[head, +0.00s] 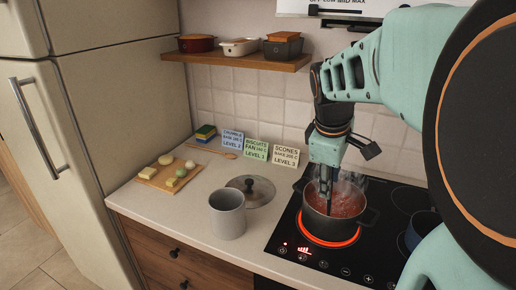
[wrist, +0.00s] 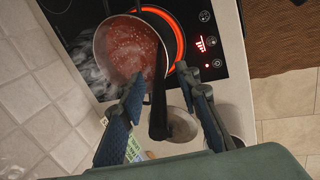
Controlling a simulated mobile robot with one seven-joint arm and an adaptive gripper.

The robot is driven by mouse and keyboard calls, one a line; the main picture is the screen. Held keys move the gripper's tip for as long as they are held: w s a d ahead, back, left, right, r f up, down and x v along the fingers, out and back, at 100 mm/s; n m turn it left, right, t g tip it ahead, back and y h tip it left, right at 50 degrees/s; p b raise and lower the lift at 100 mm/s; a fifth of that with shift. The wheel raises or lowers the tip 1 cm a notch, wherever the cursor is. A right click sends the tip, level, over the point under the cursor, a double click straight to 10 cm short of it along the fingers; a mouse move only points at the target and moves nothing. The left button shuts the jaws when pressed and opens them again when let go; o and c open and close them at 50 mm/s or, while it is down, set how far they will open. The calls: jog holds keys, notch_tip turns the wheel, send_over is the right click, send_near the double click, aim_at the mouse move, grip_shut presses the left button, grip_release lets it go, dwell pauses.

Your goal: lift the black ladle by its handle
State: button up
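The black ladle's handle (wrist: 158,105) stands up out of a pot (head: 367,217) of bubbling red sauce. The sauce hides the ladle's bowl. In the wrist view my gripper (wrist: 160,76) is open, with one finger on each side of the handle. I cannot tell whether a finger touches the handle.
The pot steams on a glowing red burner (head: 330,241) of the black hob. A grey canister (head: 228,216), a lid (head: 258,193) and a cutting board (head: 153,178) with food stand left on the counter. Recipe cards (head: 287,151) lean at the wall. A dark blue mug (head: 420,229) stands right.

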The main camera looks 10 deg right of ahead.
jog(key=shift+s, duration=0.1)
grip_shut()
jog(key=shift+r, duration=0.2)
dwell(0.3)
